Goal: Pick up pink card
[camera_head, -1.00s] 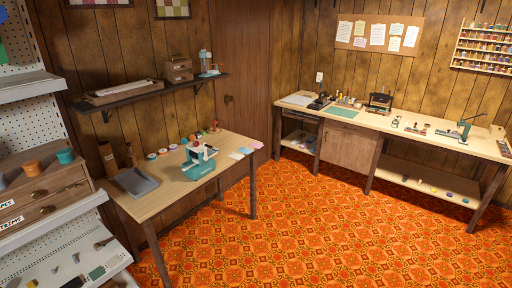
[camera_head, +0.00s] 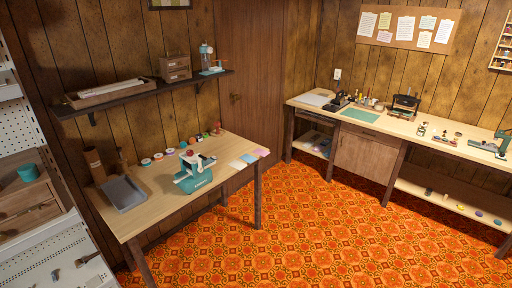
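A small pink card (camera_head: 261,152) lies flat at the right end of the near wooden table (camera_head: 150,189), close to its right corner. It is last in a row with a pale blue card (camera_head: 249,158) and a whitish card (camera_head: 238,164) to its left. A teal machine (camera_head: 193,175) stands on the table left of the cards. Neither of my grippers shows in the head view.
A grey tray (camera_head: 124,194) and several spools (camera_head: 171,151) are on the near table. A dark wall shelf (camera_head: 130,97) hangs above it. A long workbench (camera_head: 385,120) runs along the right wall. The orange patterned floor (camera_head: 300,220) between is clear.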

